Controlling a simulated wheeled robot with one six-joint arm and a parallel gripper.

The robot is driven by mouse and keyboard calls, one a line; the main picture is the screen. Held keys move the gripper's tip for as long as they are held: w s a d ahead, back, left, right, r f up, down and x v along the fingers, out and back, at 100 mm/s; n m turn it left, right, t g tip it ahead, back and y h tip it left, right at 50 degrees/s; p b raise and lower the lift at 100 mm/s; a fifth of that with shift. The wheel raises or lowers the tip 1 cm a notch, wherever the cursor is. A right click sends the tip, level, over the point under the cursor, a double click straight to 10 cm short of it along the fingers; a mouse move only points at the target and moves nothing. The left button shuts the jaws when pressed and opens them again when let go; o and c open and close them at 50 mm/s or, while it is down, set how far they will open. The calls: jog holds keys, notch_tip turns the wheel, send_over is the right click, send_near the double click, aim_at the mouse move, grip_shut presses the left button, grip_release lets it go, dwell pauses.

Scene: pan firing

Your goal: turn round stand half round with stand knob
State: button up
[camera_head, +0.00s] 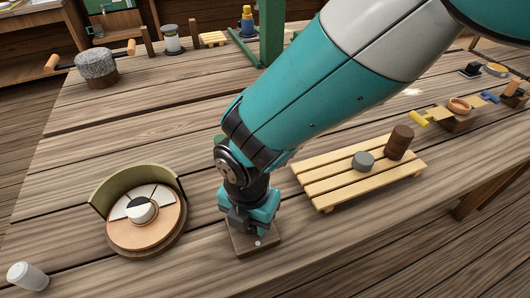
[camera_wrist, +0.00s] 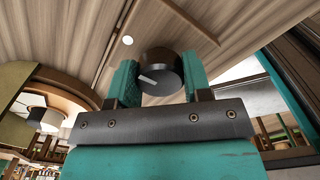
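The round stand (camera_head: 163,245) is at the left in the head view: a tan disc with a black-and-white sector dial, a white cylinder at its middle and a curved olive screen behind. Its edge also shows at the left of the wrist view (camera_wrist: 72,98). The stand knob (camera_wrist: 160,72), a dark cylinder with a pale pointer line, sits on a small wooden base (camera_head: 262,246). In the head view my gripper hides the knob.
A slatted wooden rack (camera_head: 330,184) right of my gripper holds a grey disc (camera_head: 363,162) and a brown cylinder (camera_head: 399,142). A white cup (camera_head: 27,276) is at the front left. A grey stone drum (camera_head: 97,68) stands at the back left.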

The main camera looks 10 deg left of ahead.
jog(key=shift+c, duration=1)
jog(key=shift+m, duration=0.3)
